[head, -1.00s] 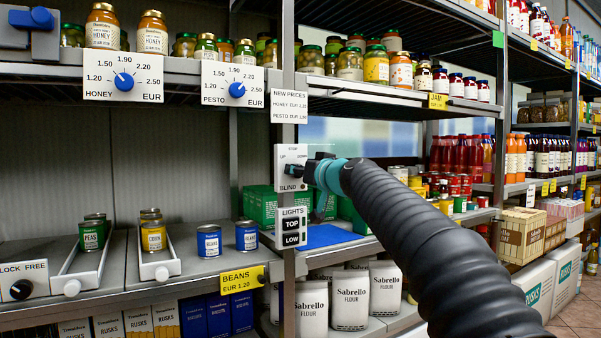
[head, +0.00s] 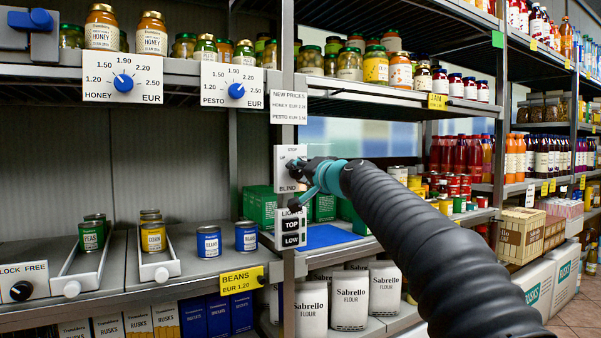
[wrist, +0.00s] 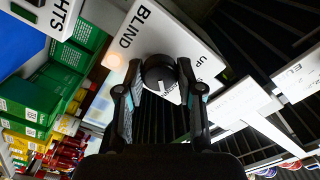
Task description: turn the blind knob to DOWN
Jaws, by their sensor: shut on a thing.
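The blind knob is a dark round knob on a white plate (head: 284,181) marked STOP, UP and BLIND, fixed to the shelf post. In the wrist view the knob (wrist: 159,68) sits between the two fingers of my gripper (wrist: 160,78), which is shut on it. In the head view my gripper (head: 303,174) is rolled and covers the knob and the plate's right side, hiding the DOWN mark. In the wrist view UP and BLIND show on the plate (wrist: 150,38). The direction of the knob's pointer cannot be told.
A LIGHTS panel (head: 292,240) with TOP and LOW buttons sits just below, partly covered by my gripper. A price card (head: 289,106) hangs above. Green boxes (head: 259,207) stand behind the post. Honey (head: 123,82) and pesto (head: 237,90) dials are up left.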

